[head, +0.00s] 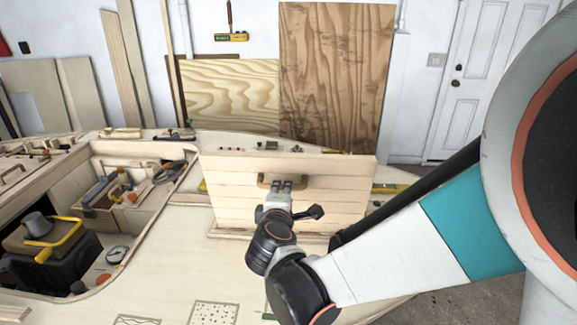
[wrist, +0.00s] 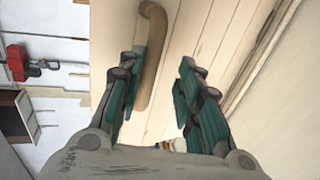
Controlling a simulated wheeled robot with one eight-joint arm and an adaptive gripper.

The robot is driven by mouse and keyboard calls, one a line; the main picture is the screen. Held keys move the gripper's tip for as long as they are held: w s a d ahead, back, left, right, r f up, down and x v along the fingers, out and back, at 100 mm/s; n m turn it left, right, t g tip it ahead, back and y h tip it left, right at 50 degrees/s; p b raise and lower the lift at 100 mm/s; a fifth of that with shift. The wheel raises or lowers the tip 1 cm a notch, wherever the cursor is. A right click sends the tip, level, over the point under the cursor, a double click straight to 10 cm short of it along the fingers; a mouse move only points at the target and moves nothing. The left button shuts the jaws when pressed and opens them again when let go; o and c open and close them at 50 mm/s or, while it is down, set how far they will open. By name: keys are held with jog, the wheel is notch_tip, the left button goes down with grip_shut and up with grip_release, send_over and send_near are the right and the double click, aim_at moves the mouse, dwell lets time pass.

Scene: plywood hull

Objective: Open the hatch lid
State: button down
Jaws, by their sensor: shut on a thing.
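The hatch lid (head: 230,195) is a pale planked panel. It stands steeply tilted up from the deck in the head view, with its lower edge near the deck. Its brown wooden handle (head: 264,181) is near the top middle. My gripper (head: 287,184) is at the handle and shut on it, covering part of it. In the wrist view the teal-padded fingers of my gripper (wrist: 155,85) stand apart, with the curved handle (wrist: 154,45) beside the left finger and the planks of the lid (wrist: 205,40) behind.
An open cockpit well (head: 125,190) to the left holds loose tools. A yellow-handled item (head: 50,232) sits on a dark box at lower left. Plywood sheets (head: 335,75) lean on the wall behind the lid. The deck (head: 185,260) in front is mostly clear.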

jog(key=shift+d+f, duration=0.15)
jog(key=shift+f, duration=0.25)
jog(key=c, duration=1.6)
grip_release()
jog(key=shift+o, duration=0.2)
jog(key=shift+w+f, duration=0.1)
jog(key=shift+w, duration=0.15)
